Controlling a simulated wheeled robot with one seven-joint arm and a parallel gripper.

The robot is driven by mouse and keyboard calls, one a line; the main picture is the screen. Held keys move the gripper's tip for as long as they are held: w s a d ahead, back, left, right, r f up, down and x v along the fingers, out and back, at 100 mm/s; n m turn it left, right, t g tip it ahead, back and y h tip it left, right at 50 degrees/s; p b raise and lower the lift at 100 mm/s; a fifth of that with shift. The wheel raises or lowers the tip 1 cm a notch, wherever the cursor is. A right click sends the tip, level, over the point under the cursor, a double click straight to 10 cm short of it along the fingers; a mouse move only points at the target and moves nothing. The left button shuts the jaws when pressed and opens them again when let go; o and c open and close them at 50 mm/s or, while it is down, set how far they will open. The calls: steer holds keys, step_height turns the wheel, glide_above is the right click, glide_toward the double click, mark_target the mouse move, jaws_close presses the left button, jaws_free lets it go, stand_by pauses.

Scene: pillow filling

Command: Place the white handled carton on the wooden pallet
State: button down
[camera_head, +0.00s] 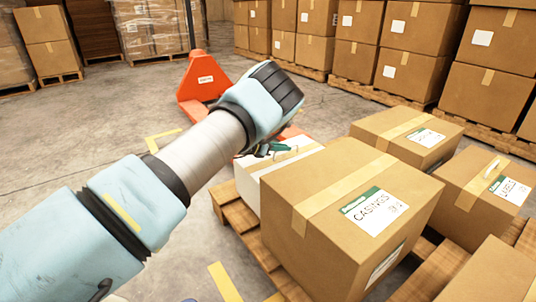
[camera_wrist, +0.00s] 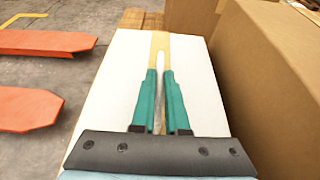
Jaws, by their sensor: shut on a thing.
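The white handled carton (camera_wrist: 110,85) fills the middle of the wrist view, with a tan tape strip along its top and a pale handle (camera_wrist: 160,70). My gripper (camera_wrist: 161,75) has its two green fingers closed on that handle from above. In the head view the carton (camera_head: 245,182) shows partly behind my wrist and a large brown carton. It is at the left part of the wooden pallet (camera_head: 238,212). I cannot tell whether its underside touches the boards. My gripper also shows in the head view (camera_head: 268,152), at the carton's top.
A large brown carton labelled CASINGS (camera_head: 330,190) stands close to the white carton's right side. More brown cartons (camera_head: 405,135) stand on the pallet at the right. An orange pallet jack (camera_head: 205,80) is behind my arm. Bare floor lies left.

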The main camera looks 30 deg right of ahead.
mark_target(306, 152)
steer(key=d, duration=0.2)
steer(key=s+d+b, duration=0.1)
steer(key=d, duration=0.2)
steer(key=s+d+b, duration=0.1)
steer(key=d, duration=0.1)
steer(key=shift+s+d+r, duration=0.15)
steer(key=shift+r, duration=0.05)
steer(key=shift+f+b, duration=0.9)
steer(key=shift+f, duration=0.85)
steer(key=c, duration=1.4)
jaws_free()
steer(key=shift+f, duration=0.2)
steer(key=o, duration=0.5)
steer(key=shift+r, duration=0.1)
steer(key=p+v, duration=0.4)
steer(key=v, duration=0.7)
steer(key=shift+a+r+p, duration=0.15)
steer(key=shift+a+p, duration=0.25)
steer(key=shift+a, duration=0.2)
